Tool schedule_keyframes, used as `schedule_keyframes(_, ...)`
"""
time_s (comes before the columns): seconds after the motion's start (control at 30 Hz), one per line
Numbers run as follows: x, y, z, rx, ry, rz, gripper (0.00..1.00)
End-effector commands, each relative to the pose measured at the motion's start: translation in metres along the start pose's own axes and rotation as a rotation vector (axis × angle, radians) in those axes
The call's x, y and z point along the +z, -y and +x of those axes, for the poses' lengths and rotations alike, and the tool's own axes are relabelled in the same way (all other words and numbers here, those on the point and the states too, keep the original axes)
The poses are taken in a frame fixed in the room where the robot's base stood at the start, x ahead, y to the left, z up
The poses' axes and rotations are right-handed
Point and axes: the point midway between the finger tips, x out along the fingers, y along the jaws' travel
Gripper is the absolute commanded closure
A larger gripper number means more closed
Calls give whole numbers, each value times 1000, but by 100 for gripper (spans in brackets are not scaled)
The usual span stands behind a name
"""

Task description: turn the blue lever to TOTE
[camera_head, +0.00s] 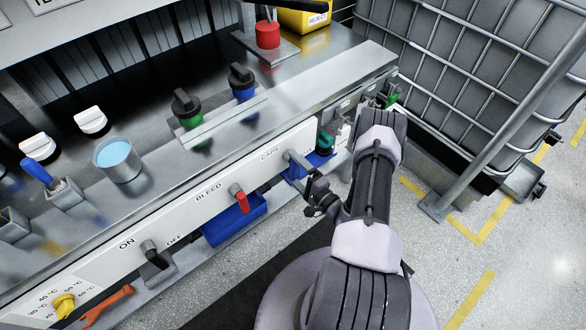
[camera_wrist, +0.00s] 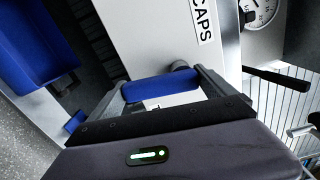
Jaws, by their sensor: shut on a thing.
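The blue lever (camera_wrist: 160,88) shows in the wrist view as a blue bar lying nearly level in the picture, in front of the white panel with the CAPS label (camera_wrist: 203,22). My gripper (camera_wrist: 158,80) is shut on it, with a finger at each end of the visible blue part. A small white label behind the lever is mostly hidden, so I cannot read TOTE or the lever's setting. In the head view my gripper (camera_head: 312,182) is at the panel's right end, beside the CAPS label (camera_head: 269,153); the lever is hard to make out there.
A red lever (camera_head: 239,197) stands left of my gripper under BLEED, with a blue bin (camera_head: 234,221) below. Further left are a black lever (camera_head: 156,255) and a yellow knob (camera_head: 64,306). A wire-caged tank (camera_head: 480,75) stands at right. A gauge (camera_wrist: 258,12) is near the lever.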

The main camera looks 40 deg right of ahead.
Motion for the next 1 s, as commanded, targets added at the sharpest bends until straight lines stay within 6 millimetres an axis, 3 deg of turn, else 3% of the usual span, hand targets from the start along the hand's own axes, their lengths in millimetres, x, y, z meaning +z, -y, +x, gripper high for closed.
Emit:
schedule_keyframes(0.33, -5, 2, 0, -2, -1, -118, 79)
schedule_keyframes(0.87, -6, 2, 1, -2, -2, -140, 79)
schedule_keyframes(0.9, -6, 2, 1, -2, -2, -140, 0)
schedule_keyframes(1.0, -5, 1, 0, -2, -1, -138, 0)
